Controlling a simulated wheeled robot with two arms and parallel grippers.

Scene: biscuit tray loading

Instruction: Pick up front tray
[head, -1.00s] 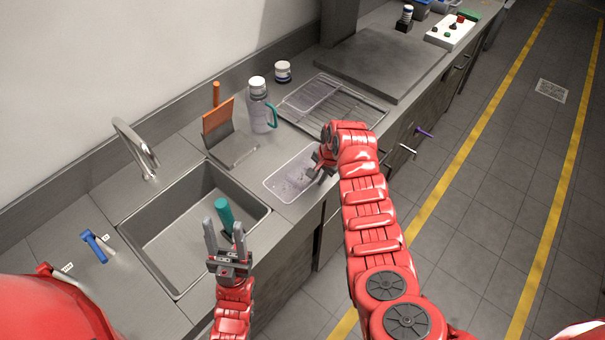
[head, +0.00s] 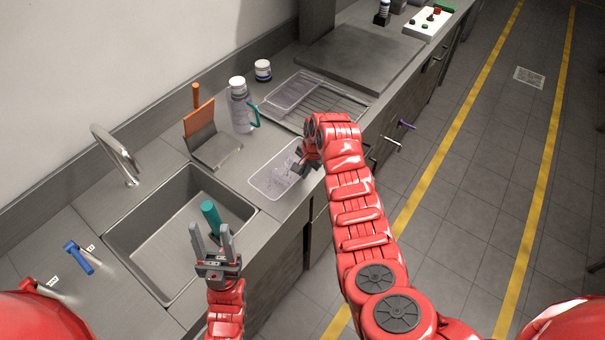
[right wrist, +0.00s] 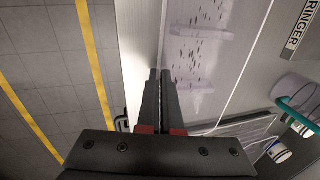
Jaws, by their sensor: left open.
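The front tray (head: 262,186) is clear and shallow, and lies on the counter between the sink and the rack. In the right wrist view the tray (right wrist: 203,75) shows pale ridges and dark specks. My right gripper (head: 303,165) is at the tray's right-hand edge. In the right wrist view its two fingers (right wrist: 160,72) are close together, with the tray's rim running in between them. The tray looks level; I cannot tell whether it is clear of the counter.
A second clear tray (head: 293,92) lies on the wire rack (head: 340,103) behind. A bottle (head: 240,108), an orange-handled scraper (head: 200,122) and a jar (head: 263,70) stand along the back. A teal-handled thing (head: 211,215) is at the sink (head: 165,238).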

